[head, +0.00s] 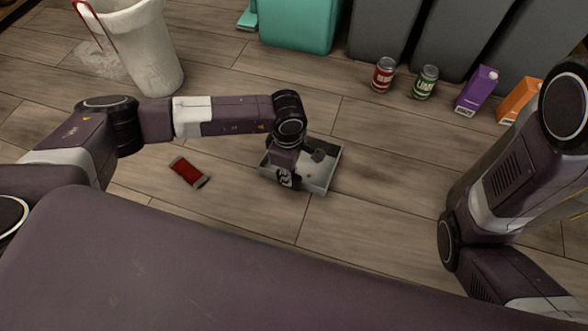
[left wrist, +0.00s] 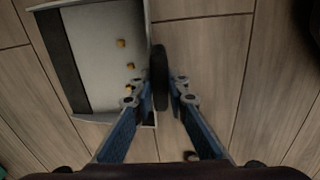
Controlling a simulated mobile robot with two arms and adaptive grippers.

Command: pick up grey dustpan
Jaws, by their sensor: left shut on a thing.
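The grey dustpan (head: 322,178) lies on the wooden floor near the centre of the head view, partly covered by my left arm. In the left wrist view its light grey pan (left wrist: 92,50), with a dark band along one side, fills the upper left. My left gripper (left wrist: 160,98) has its blue fingers on either side of a dark upright part (left wrist: 160,75) at the pan's edge, which looks like the handle, and is shut on it. In the head view the fingertips are hidden under the wrist. My right gripper is out of view.
A red, can-like item (head: 188,172) lies left of the dustpan. Small orange-brown bits (left wrist: 121,43) lie in the pan. Behind stand a white bin (head: 140,45), a teal bin (head: 298,22), cans (head: 383,75) and cartons (head: 477,88). Floor right of the dustpan is clear.

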